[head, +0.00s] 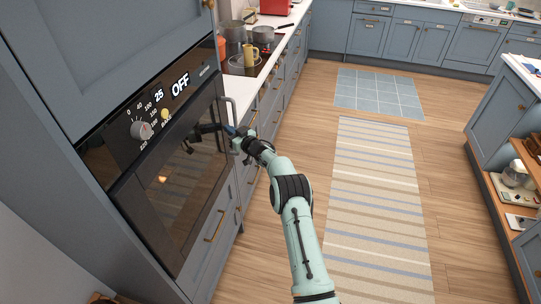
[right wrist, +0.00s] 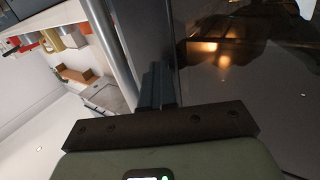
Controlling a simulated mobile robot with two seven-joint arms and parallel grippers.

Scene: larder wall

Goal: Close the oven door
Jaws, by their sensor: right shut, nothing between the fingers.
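The oven door (head: 180,190) is a dark glass panel in the tall cabinet at left in the head view. It looks near flush with the front; I cannot tell whether a small gap remains. Its metal bar handle (head: 233,108) runs along the right edge. My right gripper (head: 229,130) is shut and empty, its fingertips at the door's right side by the handle. In the right wrist view the shut fingers (right wrist: 160,84) point at the door's dark frame, with the handle (right wrist: 112,50) to their left and the glass (right wrist: 245,75) to their right. Contact is unclear. My left gripper is out of view.
The control panel (head: 165,105) above the door reads OFF. A counter with a hob (head: 243,64), pots and a yellow mug (head: 250,54) lies beyond. Drawers run below it. The floor is clear, with a striped rug (head: 375,200). A blue island (head: 495,140) stands at right.

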